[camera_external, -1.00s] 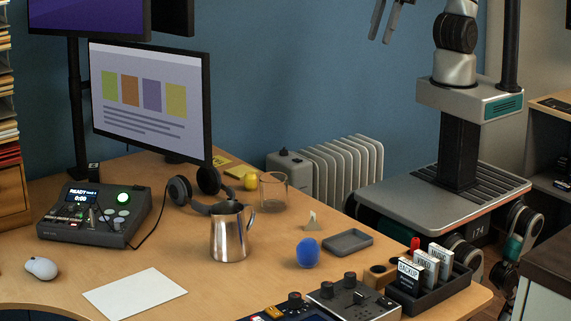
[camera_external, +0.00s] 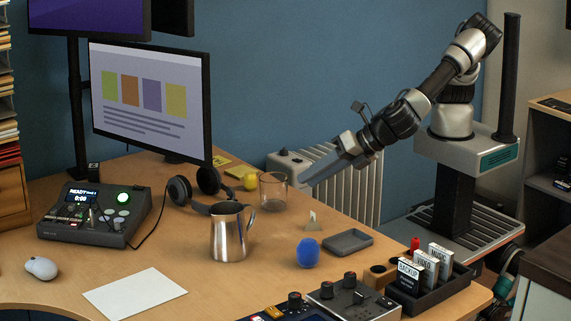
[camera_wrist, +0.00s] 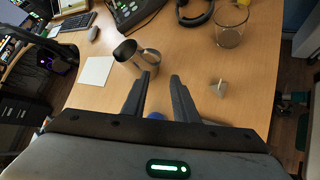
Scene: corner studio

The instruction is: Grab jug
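The jug (camera_external: 229,234) is a shiny metal pitcher standing upright on the wooden desk, its handle on the right side in the external view. In the wrist view the jug (camera_wrist: 128,54) stands ahead and a little left of the fingers, its handle toward them. My gripper (camera_external: 304,182) hangs in the air above the desk, right of the jug and apart from it. In the wrist view my gripper (camera_wrist: 162,78) shows two fingers with a gap between them, nothing held.
A clear glass (camera_external: 274,191) and headphones (camera_external: 205,190) stand behind the jug. White paper (camera_external: 135,294) lies front left. A monitor (camera_external: 150,100) stands behind.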

